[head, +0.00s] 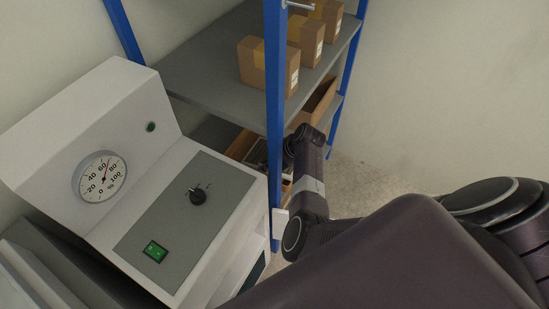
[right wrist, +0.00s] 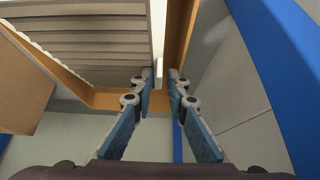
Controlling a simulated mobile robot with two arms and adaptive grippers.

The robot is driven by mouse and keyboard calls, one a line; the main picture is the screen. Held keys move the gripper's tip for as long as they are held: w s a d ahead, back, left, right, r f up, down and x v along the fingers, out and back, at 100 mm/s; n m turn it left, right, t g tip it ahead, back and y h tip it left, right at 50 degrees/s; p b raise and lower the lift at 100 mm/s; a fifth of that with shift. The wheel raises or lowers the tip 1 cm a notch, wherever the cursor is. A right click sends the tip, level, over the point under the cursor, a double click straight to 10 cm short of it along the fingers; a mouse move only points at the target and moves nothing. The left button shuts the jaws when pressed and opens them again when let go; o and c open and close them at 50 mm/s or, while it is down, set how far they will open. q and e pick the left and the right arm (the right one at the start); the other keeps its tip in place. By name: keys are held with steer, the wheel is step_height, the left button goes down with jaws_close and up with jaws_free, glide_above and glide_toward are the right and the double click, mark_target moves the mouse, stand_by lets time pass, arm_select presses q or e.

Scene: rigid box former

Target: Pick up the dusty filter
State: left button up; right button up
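The filter is a grey slatted panel (right wrist: 85,45) with a pale edge, lying in a cardboard box in the right wrist view. In the head view only a small dark part of it (head: 256,153) shows in the box on the lower shelf, behind the blue post. My right gripper (right wrist: 161,78) has its two fingertips close together, one on each side of the filter's pale edge. Whether both fingers press on it I cannot tell. In the head view the right gripper (head: 288,157) is at the box, its fingertips mostly hidden. My left gripper is out of view.
The box's cardboard wall (right wrist: 107,98) runs close below the filter. A blue shelf post (head: 275,120) stands beside my right gripper. Several cardboard boxes (head: 262,67) stand on the upper shelf (head: 205,80). A white machine with a gauge (head: 101,176) fills the left.

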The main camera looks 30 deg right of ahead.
jaws_close()
stand_by(0.4)
steer(key=shift+s+d+r, duration=0.2)
steer(key=shift+s+r, duration=0.05)
steer(key=shift+r, duration=0.1)
steer(key=s+d+r+p, duration=0.1)
steer(key=s+d+r, duration=0.5)
steer(key=s, duration=0.5)
steer(key=shift+v, duration=0.8)
